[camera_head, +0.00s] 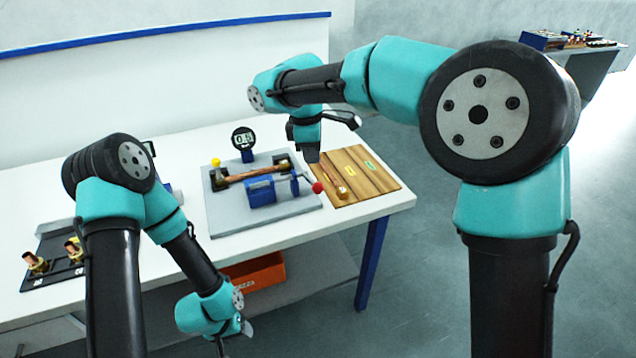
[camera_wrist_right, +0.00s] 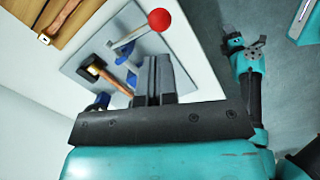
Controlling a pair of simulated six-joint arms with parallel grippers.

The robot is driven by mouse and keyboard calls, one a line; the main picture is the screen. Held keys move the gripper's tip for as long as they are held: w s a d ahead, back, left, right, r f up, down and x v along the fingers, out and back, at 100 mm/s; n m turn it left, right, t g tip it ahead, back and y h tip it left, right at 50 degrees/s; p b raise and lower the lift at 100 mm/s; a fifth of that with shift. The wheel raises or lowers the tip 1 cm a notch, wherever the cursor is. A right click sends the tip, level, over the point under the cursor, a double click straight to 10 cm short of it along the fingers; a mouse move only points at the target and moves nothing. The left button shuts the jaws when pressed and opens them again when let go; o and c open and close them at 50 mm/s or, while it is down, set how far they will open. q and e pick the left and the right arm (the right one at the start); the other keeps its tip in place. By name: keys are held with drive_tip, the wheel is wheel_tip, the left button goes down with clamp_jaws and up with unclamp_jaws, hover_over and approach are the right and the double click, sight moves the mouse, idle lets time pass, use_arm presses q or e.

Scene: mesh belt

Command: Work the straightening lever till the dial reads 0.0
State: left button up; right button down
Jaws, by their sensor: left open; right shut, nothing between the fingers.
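The straightening fixture (camera_head: 228,219) is a grey plate on the table with a copper-coloured rod (camera_head: 243,175) across it. Its lever ends in a red ball (camera_head: 317,187), which also shows in the right wrist view (camera_wrist_right: 161,20). The dial (camera_head: 243,138) stands behind the rod and seems to read 0.5, in small digits. My right gripper (camera_head: 311,156) is shut and empty above the back right of the fixture; its fingers (camera_wrist_right: 155,78) are apart from the red ball. My left gripper (camera_head: 235,340) is open, low in front of the table, away from the fixture.
A wooden board (camera_head: 362,170) with coloured labels and a small rod lies right of the fixture. A dark tray (camera_head: 50,262) with brass-and-copper parts is at the left. An orange bin (camera_head: 256,273) sits below the tabletop. Another bench stands far right.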

sight(314, 183)
drive_tip(key=shift+d+f, duration=0.15)
drive_tip(key=shift+f, duration=1.35)
drive_tip(key=shift+d+f, duration=0.15)
drive_tip(key=shift+f, duration=1.3)
drive_tip(key=shift+f, duration=0.15)
drive_tip(key=shift+f, duration=2.1)
drive_tip(key=a, duration=0.1)
drive_tip(key=a+r, duration=0.1)
drive_tip(key=a, duration=0.1)
drive_tip(key=shift+r, duration=0.1)
